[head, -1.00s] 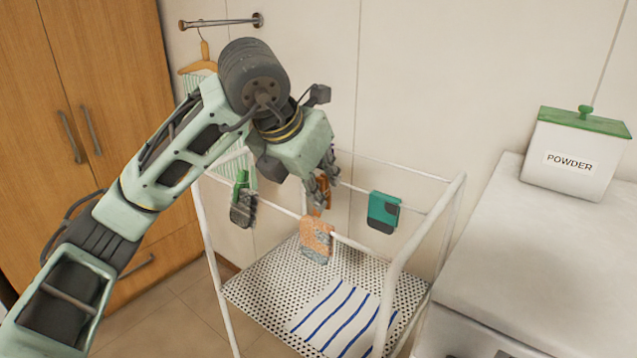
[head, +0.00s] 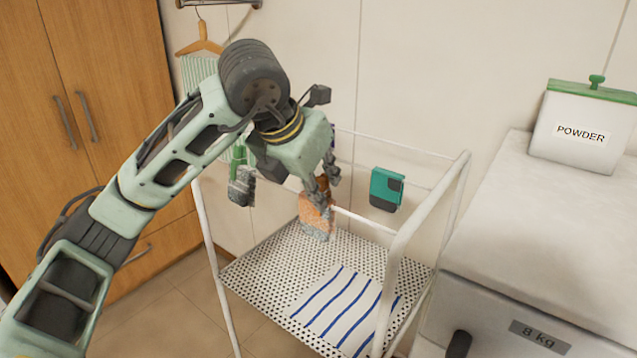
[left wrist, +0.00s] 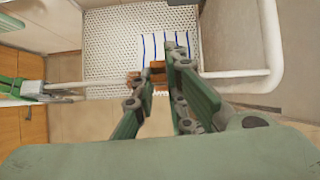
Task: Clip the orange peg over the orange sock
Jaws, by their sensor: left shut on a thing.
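The orange sock (head: 315,226), grey-patterned in its lower part, hangs over the white front rail (head: 362,222) of the rack in the head view. My left gripper (head: 324,198) points down right over the sock's top and covers part of it. It is shut on the orange peg (head: 322,184), which shows as a small orange patch between the fingers. In the left wrist view the peg (left wrist: 157,67) shows near the fingertips (left wrist: 158,78), in line with the rail. Whether the peg straddles the sock or sits just above it is hidden by the fingers. My right gripper is out of view.
A grey sock (head: 241,188) with a green peg (head: 238,155) hangs at the left. A teal sock (head: 386,188) hangs at the right. Below is a perforated shelf (head: 255,272) with a striped cloth (head: 345,308). A white machine (head: 520,230) bearing a powder box (head: 580,125) stands right.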

